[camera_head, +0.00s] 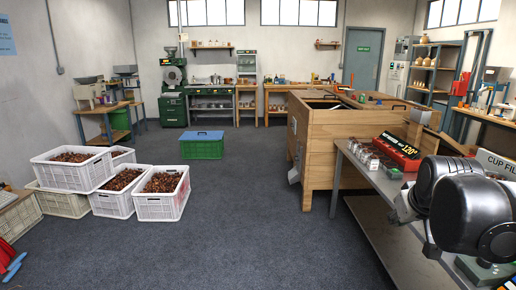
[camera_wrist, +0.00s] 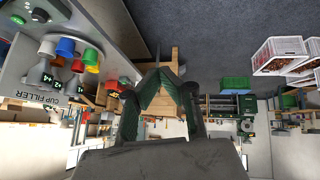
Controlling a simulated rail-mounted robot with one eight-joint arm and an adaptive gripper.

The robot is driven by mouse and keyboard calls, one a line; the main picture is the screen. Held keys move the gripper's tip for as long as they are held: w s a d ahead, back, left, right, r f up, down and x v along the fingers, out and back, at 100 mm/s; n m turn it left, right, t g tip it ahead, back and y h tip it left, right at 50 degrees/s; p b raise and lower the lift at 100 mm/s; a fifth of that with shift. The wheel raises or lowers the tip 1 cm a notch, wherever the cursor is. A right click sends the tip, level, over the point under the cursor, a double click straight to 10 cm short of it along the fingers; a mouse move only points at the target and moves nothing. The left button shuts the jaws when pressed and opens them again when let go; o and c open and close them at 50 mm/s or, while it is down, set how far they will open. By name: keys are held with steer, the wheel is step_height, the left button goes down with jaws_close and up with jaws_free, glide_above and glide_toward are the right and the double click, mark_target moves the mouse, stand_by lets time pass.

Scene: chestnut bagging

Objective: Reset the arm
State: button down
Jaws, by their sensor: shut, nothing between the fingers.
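My gripper (camera_wrist: 160,80) shows in the wrist view, its dark fingers drawn together with nothing visible between them. The wrist picture is upside down, with the floor at the top and the room's far side below. In the head view my arm's black and grey links stand at the right, over the metal table (camera_head: 376,178). The gripper's fingers cannot be made out in that view. In the wrist view the fingers appear in front of the wooden cabinet and clear of the things around them.
White crates of chestnuts (camera_head: 162,208) stand on the floor at the left. A green box with a blue lid (camera_head: 202,145) is mid-floor. A large wooden cabinet (camera_head: 322,150) stands behind the table. A cup filler (camera_wrist: 45,75) with coloured cups shows in the wrist view.

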steer(key=s+a+f+y, duration=0.1)
steer(key=s+a+f, duration=0.1)
steer(key=s+a, duration=0.5)
steer(key=s+a+f+y, duration=0.1)
steer(key=s+a+f, duration=0.2)
steer(key=s+a, duration=0.5)
steer(key=shift+s+f, duration=0.25)
steer(key=shift+s, duration=0.1)
stand_by(1.4)
